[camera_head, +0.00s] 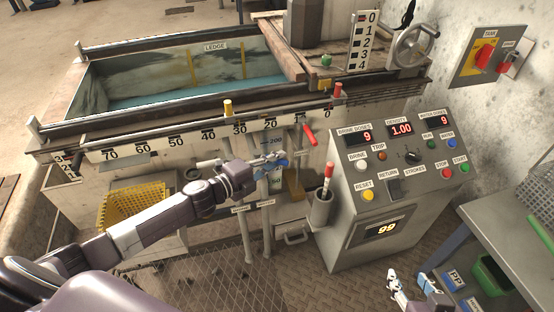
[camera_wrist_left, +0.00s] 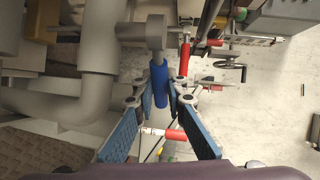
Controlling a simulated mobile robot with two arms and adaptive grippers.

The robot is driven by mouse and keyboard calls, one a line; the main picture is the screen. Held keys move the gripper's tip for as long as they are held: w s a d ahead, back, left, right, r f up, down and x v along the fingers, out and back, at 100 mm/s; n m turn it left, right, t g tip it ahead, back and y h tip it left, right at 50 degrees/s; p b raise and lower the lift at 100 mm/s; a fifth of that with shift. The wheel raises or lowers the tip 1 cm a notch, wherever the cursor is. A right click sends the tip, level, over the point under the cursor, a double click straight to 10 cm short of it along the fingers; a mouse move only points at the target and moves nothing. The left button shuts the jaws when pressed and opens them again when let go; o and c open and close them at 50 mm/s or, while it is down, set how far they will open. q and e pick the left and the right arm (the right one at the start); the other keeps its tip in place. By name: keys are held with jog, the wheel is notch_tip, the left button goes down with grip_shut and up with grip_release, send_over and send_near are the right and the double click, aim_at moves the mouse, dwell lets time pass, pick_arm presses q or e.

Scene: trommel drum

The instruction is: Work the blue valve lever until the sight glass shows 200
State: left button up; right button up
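The blue valve lever (camera_wrist_left: 159,82) hangs from a grey round valve body (camera_wrist_left: 155,33) on the pipework in the left wrist view. My left gripper (camera_wrist_left: 160,92) has its blue-padded fingers on both sides of the lever's lower end, apparently touching it. In the head view my left gripper (camera_head: 280,160) is in front of the tank wall and covers part of the sight glass scale (camera_head: 275,141). My right gripper (camera_head: 408,280) is open and empty at the lower right.
A red lever (camera_head: 310,135) and a red-handled tool in a grey holder (camera_head: 321,208) stand right of my left gripper. The control console (camera_head: 345,205) is further right. A yellow basket (camera_head: 136,203) is at left. A grey bench (camera_head: 505,220) stands at right.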

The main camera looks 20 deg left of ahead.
pick_arm(q)
jog(key=o, duration=0.5)
jog(key=shift+c, duration=0.2)
jog(key=shift+s, duration=0.1)
jog(key=v, duration=1.1)
jog(key=shift+s+a, duration=0.25)
jog(key=shift+s, duration=0.1)
jog(key=shift+r, duration=0.1)
